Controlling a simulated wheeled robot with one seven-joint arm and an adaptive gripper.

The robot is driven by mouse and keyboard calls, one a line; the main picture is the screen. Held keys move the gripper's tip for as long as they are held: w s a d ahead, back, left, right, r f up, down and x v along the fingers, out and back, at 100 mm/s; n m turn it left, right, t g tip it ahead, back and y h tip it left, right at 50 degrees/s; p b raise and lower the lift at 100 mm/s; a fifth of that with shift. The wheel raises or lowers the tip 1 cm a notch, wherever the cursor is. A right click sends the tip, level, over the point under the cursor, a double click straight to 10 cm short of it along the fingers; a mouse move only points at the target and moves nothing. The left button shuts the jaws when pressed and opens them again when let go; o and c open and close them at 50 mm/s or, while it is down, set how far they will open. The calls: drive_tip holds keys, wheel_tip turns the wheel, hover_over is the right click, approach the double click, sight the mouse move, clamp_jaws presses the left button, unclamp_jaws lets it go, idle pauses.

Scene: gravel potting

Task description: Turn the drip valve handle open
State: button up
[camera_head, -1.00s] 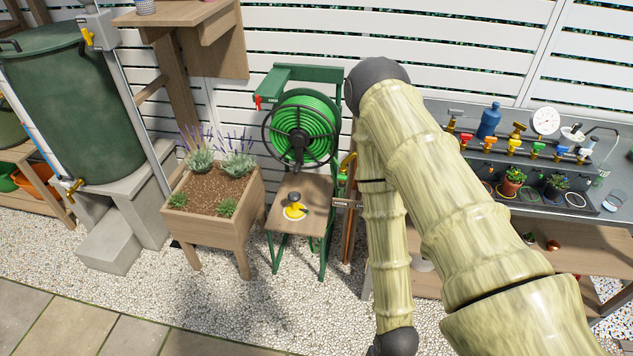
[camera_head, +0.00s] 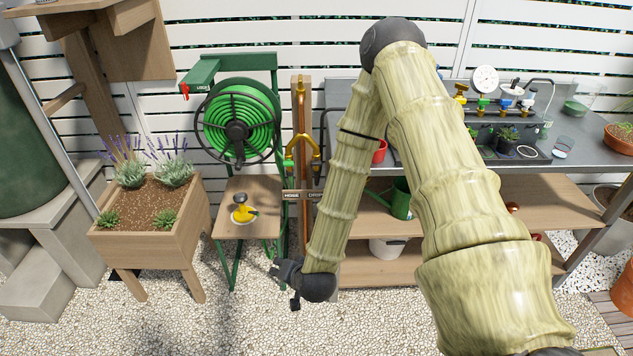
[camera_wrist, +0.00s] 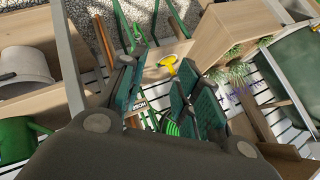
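A copper pipe on a wooden post (camera_head: 300,95) splits into a brass Y-fitting (camera_head: 303,150) beside the hose reel. My gripper (camera_head: 284,272) hangs low, in front of and below the sign, apart from the pipe. In the wrist view my gripper (camera_wrist: 163,95) has its fingers spread with nothing between them. Part of the sign (camera_wrist: 139,106) shows between the fingers.
A green hose reel (camera_head: 238,125) stands left of the post, with a yellow sprinkler (camera_head: 243,211) on its wooden shelf. A planter (camera_head: 150,225) is further left. A workbench with a white bucket (camera_head: 388,247) and green can (camera_head: 402,198) is right. Gravel in front is clear.

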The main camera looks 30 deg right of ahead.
drive_tip(key=w+d+m+t+h+b, duration=0.1)
drive_tip(key=w+d+m+t+b, duration=0.1)
drive_tip(key=w+d+m+b, duration=0.3)
drive_tip(key=m+t+h+b, duration=0.4)
drive_tip(key=m+h+b, duration=0.5)
drive_tip(key=m+b, duration=0.15)
approach(317, 165)
drive_tip(key=shift+n, duration=0.35)
drive_tip(key=b+x, duration=0.1)
drive_tip(key=x, duration=0.8)
drive_tip(key=shift+w+d+b, duration=0.1)
drive_tip(key=shift+w+b, duration=0.1)
drive_tip(key=shift+b, duration=0.15)
drive_tip(key=shift+y, duration=0.3)
clamp_jaws()
